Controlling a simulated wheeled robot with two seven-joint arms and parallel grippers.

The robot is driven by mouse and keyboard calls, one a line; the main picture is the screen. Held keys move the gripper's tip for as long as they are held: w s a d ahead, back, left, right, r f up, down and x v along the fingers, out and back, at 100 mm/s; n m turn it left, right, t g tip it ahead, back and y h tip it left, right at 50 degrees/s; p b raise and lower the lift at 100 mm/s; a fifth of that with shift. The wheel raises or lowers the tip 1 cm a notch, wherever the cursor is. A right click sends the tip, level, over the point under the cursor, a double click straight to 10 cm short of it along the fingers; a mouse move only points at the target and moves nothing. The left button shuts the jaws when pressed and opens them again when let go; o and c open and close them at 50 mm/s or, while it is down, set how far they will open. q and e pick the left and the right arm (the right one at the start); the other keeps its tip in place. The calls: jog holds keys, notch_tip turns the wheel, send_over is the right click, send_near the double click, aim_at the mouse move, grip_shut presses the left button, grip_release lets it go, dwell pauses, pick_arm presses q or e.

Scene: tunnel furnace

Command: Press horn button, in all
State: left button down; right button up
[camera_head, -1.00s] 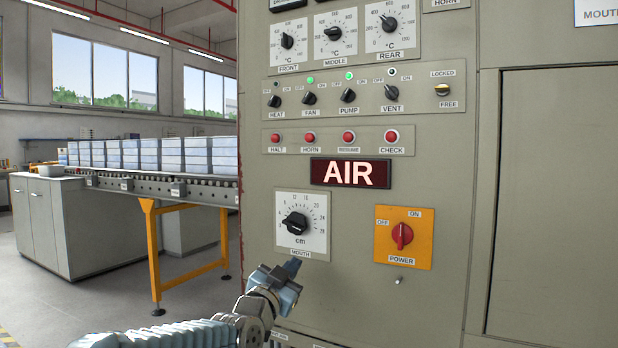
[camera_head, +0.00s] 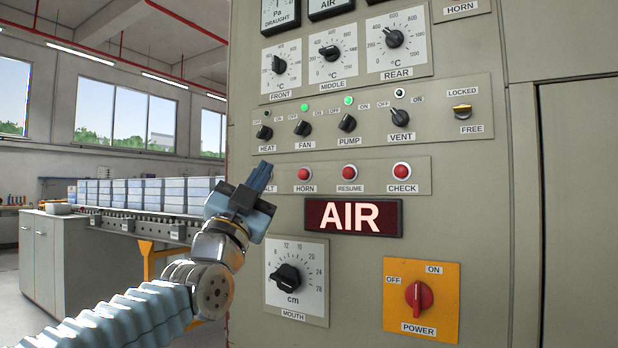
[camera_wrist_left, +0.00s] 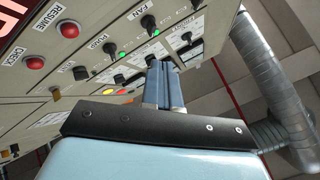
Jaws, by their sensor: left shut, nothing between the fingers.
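The red horn button (camera_head: 303,174) is on the button strip of the grey furnace panel, above its HORN label. My left gripper (camera_head: 262,176) points up toward the strip with its fingers together and nothing held. Its tip appears just left of the horn button, covering the halt button and part of the HALT label. I cannot tell how far the tip is from the panel. In the left wrist view the shut fingers (camera_wrist_left: 164,84) point at the panel; the horn button does not show there. My right gripper is not in view.
The red resume button (camera_head: 350,173) and check button (camera_head: 401,170) sit right of the horn button. The selector knobs (camera_head: 347,123) are above, and the lit AIR sign (camera_head: 353,217) is below. A conveyor (camera_head: 140,223) with pale blocks stands left.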

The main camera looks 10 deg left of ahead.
aim_at(303, 174)
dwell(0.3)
pick_arm(q)
jog(key=shift+w+d+p, duration=0.5)
jog(key=shift+w+p, duration=0.4)
jog(key=shift+w, duration=0.45)
jog(key=shift+w+d+p, duration=0.45)
jog(key=shift+w+p, duration=0.45)
jog(key=shift+w, duration=0.5)
jog(key=shift+w+d+p, duration=0.5)
jog(key=shift+w+p, duration=0.4)
jog(key=shift+w, duration=0.45)
jog(key=shift+w+d, duration=0.2)
jog(key=shift+w, duration=0.2)
